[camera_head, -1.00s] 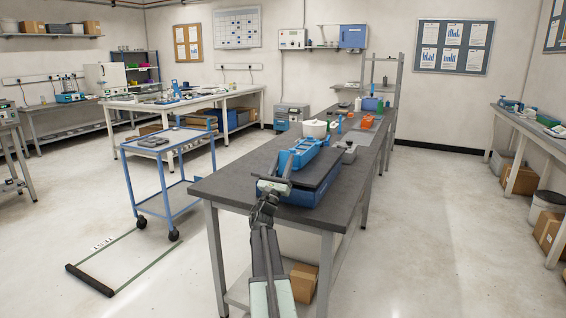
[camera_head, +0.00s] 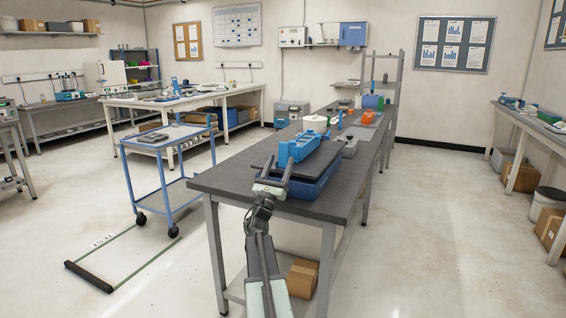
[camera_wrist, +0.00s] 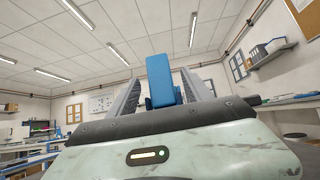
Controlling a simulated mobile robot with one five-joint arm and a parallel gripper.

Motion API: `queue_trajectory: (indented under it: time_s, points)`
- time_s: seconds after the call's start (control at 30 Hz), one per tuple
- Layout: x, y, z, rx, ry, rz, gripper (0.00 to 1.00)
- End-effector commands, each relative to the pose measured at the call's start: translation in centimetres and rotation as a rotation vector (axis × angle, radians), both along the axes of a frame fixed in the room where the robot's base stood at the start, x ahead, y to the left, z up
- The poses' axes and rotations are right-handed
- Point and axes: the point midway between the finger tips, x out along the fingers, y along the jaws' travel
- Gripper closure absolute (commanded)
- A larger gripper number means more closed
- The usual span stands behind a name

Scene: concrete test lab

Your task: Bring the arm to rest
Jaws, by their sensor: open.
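My gripper (camera_head: 276,168) is open at the near end of the dark bench, its two fingers pointing away from me and upward. In the wrist view the open fingers (camera_wrist: 160,88) stand either side of a blue block (camera_wrist: 163,80). This looks like the end of the blue box (camera_head: 298,149) on the bench. I cannot tell whether the fingers touch it. The box lies on a dark flat plate (camera_head: 325,160) above a blue base (camera_head: 315,186). My arm reaches up from the bottom middle of the head view.
The dark bench (camera_head: 228,181) holds a white round container (camera_head: 315,123), a grey box (camera_head: 350,147) and orange items further back. A blue trolley (camera_head: 172,187) stands left of it. Open floor (camera_head: 430,230) lies to the right.

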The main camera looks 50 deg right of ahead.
Motion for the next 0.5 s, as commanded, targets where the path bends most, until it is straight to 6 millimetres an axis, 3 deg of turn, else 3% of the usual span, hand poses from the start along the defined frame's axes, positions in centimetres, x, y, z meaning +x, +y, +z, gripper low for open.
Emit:
queue_trajectory:
  time_s: [0.03, 0.13, 0.5]
  points:
    - [-0.3, 1.0, -1.5, 0.0, 0.0, 0.001, 0.42]
    - [-0.5, 2.1, -2.4, 0.0, -0.002, 0.001, 0.42]
    - [-0.4, 2.4, -2.2, 0.0, -0.001, 0.001, 0.42]
